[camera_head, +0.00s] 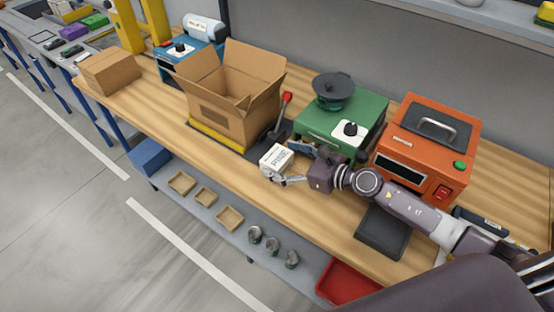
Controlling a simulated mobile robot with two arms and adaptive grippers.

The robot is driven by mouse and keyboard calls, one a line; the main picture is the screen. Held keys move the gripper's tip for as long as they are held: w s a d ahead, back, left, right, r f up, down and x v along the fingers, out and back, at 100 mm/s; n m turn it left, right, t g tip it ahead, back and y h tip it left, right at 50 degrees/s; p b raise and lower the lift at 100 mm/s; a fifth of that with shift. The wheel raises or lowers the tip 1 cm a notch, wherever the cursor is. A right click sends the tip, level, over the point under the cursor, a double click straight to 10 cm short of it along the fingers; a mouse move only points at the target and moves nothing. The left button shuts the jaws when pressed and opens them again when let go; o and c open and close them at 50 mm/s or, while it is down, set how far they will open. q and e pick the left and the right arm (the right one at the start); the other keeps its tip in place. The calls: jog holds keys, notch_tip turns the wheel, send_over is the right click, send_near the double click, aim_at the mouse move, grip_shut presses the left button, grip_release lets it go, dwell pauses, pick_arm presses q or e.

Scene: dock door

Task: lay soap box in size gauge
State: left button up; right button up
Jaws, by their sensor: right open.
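The white soap box (276,158) with dark lettering is near the front edge of the wooden bench, in front of the green machine. My right gripper (287,164) comes in from the right and is open, with its fingers on either side of the right end of the box. Whether the fingers touch it is too small to tell. A dark shallow tray (383,232), which may be the size gauge, lies on the bench below my right forearm and looks empty. My left gripper is not in view.
An open cardboard box (232,110) stands left of the soap box, with a red-knobbed lever (286,99) beside it. The green machine (342,118) and an orange machine (428,145) stand behind my right arm. A lower shelf (210,212) holds small trays and cups.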

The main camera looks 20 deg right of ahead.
jog(key=shift+x, duration=0.85)
jog(key=shift+s, duration=0.1)
jog(key=c, duration=1.3)
jog(key=shift+r, duration=0.15)
jog(key=c, duration=0.4)
